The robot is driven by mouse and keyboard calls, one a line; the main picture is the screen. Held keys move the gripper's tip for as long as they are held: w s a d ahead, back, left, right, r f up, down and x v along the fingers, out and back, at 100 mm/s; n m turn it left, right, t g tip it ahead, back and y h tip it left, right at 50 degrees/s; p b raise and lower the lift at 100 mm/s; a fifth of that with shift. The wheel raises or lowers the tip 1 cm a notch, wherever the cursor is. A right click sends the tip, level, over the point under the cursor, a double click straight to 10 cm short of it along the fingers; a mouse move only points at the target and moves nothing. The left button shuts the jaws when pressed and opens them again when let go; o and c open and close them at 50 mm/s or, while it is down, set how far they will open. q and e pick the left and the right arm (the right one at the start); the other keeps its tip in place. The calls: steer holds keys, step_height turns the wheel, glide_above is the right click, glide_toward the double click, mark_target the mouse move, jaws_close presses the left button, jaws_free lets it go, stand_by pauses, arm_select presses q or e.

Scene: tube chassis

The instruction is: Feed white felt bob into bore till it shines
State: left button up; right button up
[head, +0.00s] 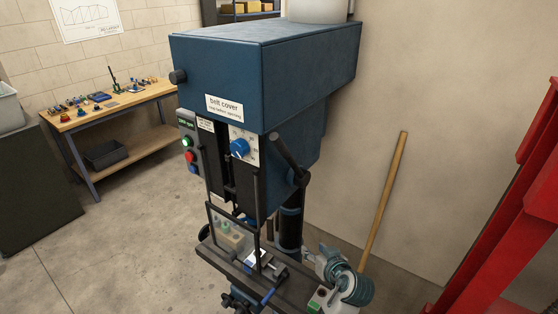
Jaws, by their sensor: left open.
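The blue drill press (250,75) stands in the middle of the head view. Behind its clear guard (232,228) is a tan block with small green parts, blurred by the guard. A small vise (262,264) with pale jaws sits on the dark press table (215,256). My left gripper (332,264) appears to be the grey-teal, ribbed mechanism at the lower right, open beside the table and apart from the vise. I cannot make out a white felt bob or a bore for certain. My right gripper is not in view.
A small box with green and white parts (319,299) is at the bottom. A wooden pole (383,202) leans on the wall. A red frame (510,210) stands at right. A workbench (110,115) with small parts is at left. Open floor (125,235) lies between.

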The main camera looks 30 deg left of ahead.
arm_select(q)
steer(key=d+r+n+y, duration=0.2)
steer(key=r+n, duration=0.1)
steer(key=r, duration=0.6)
steer(key=d+r+n+y, duration=0.2)
steer(key=r, duration=0.7)
steer(key=n+g+y, duration=0.2)
steer(key=n+y, duration=0.1)
steer(key=n, duration=0.5)
glide_toward(284, 149)
steer(key=shift+y, duration=0.3)
steer(key=p+x, duration=0.3)
steer(key=x, duration=0.7)
steer(key=shift+w+a+f, duration=0.15)
steer(key=shift+w+a, duration=0.05)
steer(key=shift+a, duration=0.15)
steer(key=shift+a+f, duration=0.1)
steer(key=shift+a, duration=0.25)
steer(key=shift+d, duration=0.1)
steer(key=shift+d, duration=0.2)
jaws_close()
